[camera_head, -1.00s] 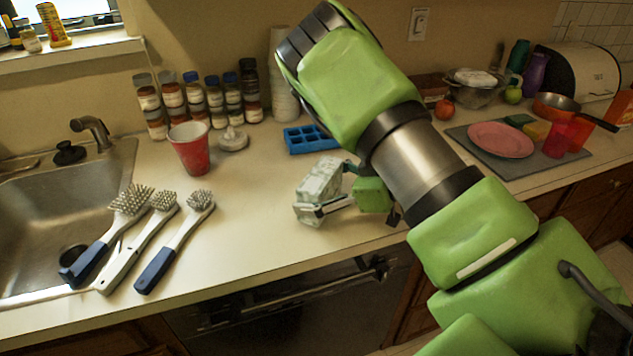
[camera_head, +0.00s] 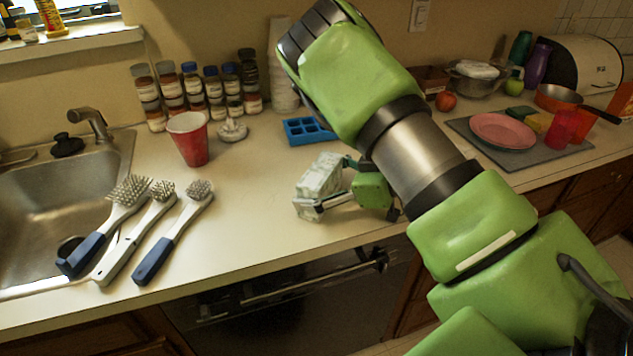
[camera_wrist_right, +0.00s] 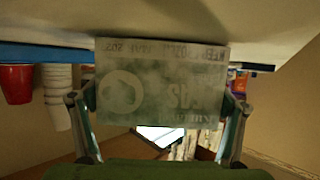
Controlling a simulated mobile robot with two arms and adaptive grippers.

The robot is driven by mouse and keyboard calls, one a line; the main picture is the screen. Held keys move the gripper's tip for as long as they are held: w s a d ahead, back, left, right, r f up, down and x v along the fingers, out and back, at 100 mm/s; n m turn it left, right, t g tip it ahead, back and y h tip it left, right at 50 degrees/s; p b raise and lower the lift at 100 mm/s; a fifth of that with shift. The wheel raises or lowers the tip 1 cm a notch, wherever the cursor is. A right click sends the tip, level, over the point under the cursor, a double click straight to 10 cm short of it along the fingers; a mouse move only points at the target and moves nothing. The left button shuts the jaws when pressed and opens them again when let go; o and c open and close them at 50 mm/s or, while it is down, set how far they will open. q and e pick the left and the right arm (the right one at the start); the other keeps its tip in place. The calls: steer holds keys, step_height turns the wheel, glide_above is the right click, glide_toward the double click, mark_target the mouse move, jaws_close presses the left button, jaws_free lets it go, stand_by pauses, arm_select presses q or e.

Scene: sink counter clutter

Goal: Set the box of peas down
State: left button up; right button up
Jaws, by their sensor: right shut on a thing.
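The box of peas (camera_head: 321,179) is a pale green and white carton near the front of the counter (camera_head: 245,225). My right gripper (camera_head: 334,183) is shut on it, with one finger on the near side and one on the far side. In the right wrist view the box (camera_wrist_right: 160,82) sits between the two fingers, its printed face toward the camera and its lettering upside down. The box is at or very near the counter surface; I cannot tell whether it touches. My left gripper is not in view.
A blue ice tray (camera_head: 306,131) is just behind the box. A red cup (camera_head: 190,140) and several brushes (camera_head: 170,235) are to the left, beside the sink (camera_head: 50,215). A pink plate (camera_head: 503,131) lies on a grey mat at right. The counter left of the box is clear.

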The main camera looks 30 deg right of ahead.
steer(key=shift+f, duration=0.1)
steer(key=o, duration=1.2)
steer(key=shift+c, duration=0.2)
steer(key=v, duration=1.2)
